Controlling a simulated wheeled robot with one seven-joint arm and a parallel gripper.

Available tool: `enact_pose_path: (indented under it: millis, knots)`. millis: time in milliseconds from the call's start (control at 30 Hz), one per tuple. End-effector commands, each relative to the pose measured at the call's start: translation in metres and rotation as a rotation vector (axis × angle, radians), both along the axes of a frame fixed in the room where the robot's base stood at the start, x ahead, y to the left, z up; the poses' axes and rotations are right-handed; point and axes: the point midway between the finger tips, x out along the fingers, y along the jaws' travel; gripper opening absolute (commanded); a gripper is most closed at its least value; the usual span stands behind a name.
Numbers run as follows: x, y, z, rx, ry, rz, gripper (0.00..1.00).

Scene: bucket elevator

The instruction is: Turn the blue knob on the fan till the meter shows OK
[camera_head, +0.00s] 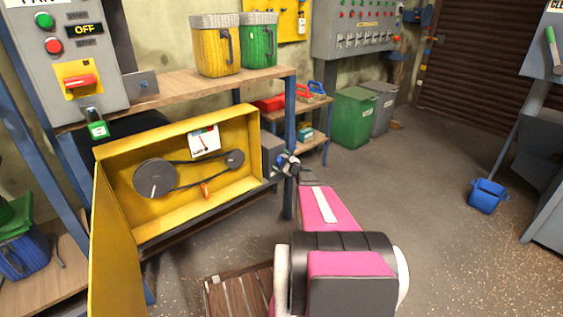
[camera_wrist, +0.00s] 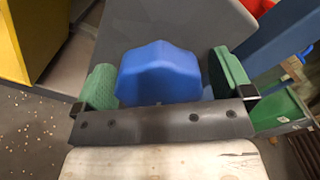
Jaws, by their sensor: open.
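The blue knob (camera_wrist: 160,72) fills the middle of the wrist view, on a grey housing (camera_wrist: 195,25). My gripper (camera_wrist: 166,80) is open, with one green finger pad on each side of the knob. A narrow gap seems to show at the right pad; whether the left pad touches I cannot tell. In the head view my gripper (camera_head: 287,164) is at the right end of the yellow box, by the grey housing (camera_head: 271,150), and the knob is hidden or too small to make out. The meter (camera_head: 204,142) is inside the box; its reading is too small to read.
The open yellow box (camera_head: 180,222) holds two pulleys and a belt (camera_head: 200,183); its door (camera_head: 117,245) hangs toward me. A blue shelf post (camera_head: 290,120) stands close behind my gripper. Yellow (camera_head: 213,48) and green (camera_head: 258,45) buckets stand on the shelf.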

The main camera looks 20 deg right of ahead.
Motion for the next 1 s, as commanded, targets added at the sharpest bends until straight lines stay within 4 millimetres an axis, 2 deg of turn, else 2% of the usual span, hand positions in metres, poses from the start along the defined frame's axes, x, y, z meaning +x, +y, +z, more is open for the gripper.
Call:
enact_pose_path:
  millis: [233,267,400,767,1000]
  knots:
    - [0.0008,0.0005,0.0002,0.0,0.0,0.0,0.98]
    - [0.0007,0.0005,0.0002,0.0,0.0,0.0,0.95]
    - [0.0007,0.0005,0.0002,0.0,0.0,0.0,0.49]
    - [0.0005,0.0007,0.0001,0.031,0.011,0.001,0.49]
    - [0.0002,0.0012,-0.0002,0.155,0.056,0.001,0.49]
